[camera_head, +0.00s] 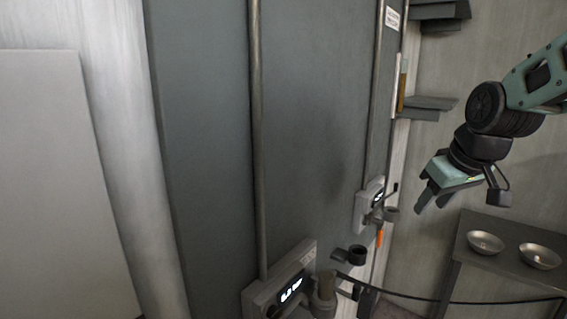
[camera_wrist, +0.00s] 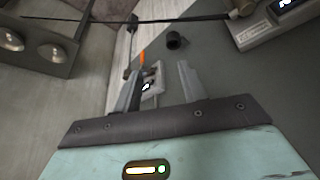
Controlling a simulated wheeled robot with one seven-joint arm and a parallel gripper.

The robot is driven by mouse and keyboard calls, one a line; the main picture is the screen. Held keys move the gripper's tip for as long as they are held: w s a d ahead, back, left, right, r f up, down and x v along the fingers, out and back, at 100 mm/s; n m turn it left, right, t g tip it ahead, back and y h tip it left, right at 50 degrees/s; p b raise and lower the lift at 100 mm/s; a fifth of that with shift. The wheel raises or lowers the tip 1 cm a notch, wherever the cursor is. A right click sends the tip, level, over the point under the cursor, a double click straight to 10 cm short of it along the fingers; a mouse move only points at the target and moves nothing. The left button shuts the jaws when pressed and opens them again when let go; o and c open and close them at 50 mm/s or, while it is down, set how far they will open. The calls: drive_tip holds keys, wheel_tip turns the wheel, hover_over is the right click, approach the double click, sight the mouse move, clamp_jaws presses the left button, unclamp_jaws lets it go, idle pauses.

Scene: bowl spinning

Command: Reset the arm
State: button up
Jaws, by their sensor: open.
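My gripper (camera_head: 432,200) hangs in the air at the right of the head view, pointing down and left, with my arm reaching in from the right edge. In the wrist view its two fingers (camera_wrist: 160,92) stand apart with nothing between them. Two metal bowls sit on a dark table (camera_head: 465,240) below and right of my gripper: a left bowl (camera_head: 486,242) and a right bowl (camera_head: 540,256). Both bowls are apart from my gripper. They also show at the left of the wrist view.
A large grey panel (camera_head: 210,150) with a vertical pipe (camera_head: 257,140) fills the middle. A device with a lit display (camera_head: 290,290) is at the bottom, and a smaller one (camera_head: 370,205) is farther back. Shelves (camera_head: 430,104) are on the back wall. A dark cable (camera_head: 450,299) crosses the lower right.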

drive_tip(key=s+d+f+m+g+h, duration=0.1)
drive_tip(key=s+d+f+m+g, duration=0.25)
drive_tip(key=s+f, duration=0.95)
drive_tip(key=s+a+f+n+g+b, duration=0.1)
drive_tip(key=s+a+f+n+b, duration=0.2)
drive_tip(key=s+a, duration=1.1)
drive_tip(key=a+n+b, duration=0.3)
drive_tip(key=a+n, duration=0.1)
drive_tip(key=n, duration=0.1)
drive_tip(key=shift+s+a+g+y, duration=0.15)
drive_tip(key=shift+g+y, duration=0.15)
drive_tip(key=shift+g, duration=0.05)
